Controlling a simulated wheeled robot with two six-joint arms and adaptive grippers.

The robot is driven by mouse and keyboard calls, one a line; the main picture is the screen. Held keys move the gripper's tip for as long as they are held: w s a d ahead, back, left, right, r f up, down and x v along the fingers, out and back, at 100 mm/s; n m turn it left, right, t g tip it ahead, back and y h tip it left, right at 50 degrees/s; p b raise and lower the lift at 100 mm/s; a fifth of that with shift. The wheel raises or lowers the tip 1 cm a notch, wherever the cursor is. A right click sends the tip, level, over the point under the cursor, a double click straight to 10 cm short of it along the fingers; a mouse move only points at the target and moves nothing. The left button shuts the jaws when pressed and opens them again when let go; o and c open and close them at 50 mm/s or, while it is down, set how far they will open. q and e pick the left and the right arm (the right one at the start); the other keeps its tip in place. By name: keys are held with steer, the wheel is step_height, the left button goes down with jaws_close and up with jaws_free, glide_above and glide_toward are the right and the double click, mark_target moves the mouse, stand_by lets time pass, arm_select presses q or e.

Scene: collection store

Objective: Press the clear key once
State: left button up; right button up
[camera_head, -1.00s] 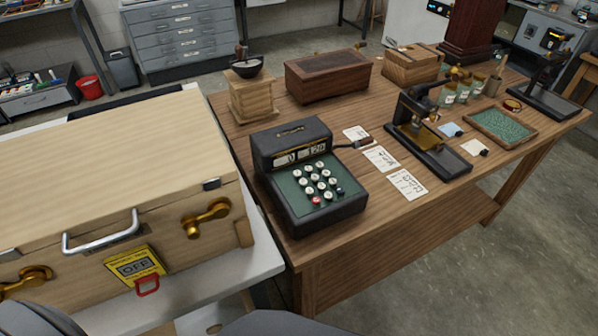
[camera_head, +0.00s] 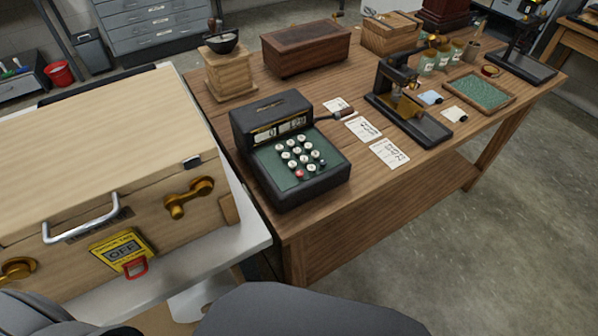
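A black adding machine (camera_head: 287,152) with a crank handle on its right side stands at the near left end of the wooden table. Its green key panel carries several round white keys (camera_head: 293,156), a red key (camera_head: 299,174) at the lower left and a dark key at the lower right. The key labels are too small to read, so I cannot tell which is the clear key. A small display window (camera_head: 281,132) sits above the keys. Neither of my grippers is in view; only grey parts of my own body show at the bottom edge.
The table's front edge is clear.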

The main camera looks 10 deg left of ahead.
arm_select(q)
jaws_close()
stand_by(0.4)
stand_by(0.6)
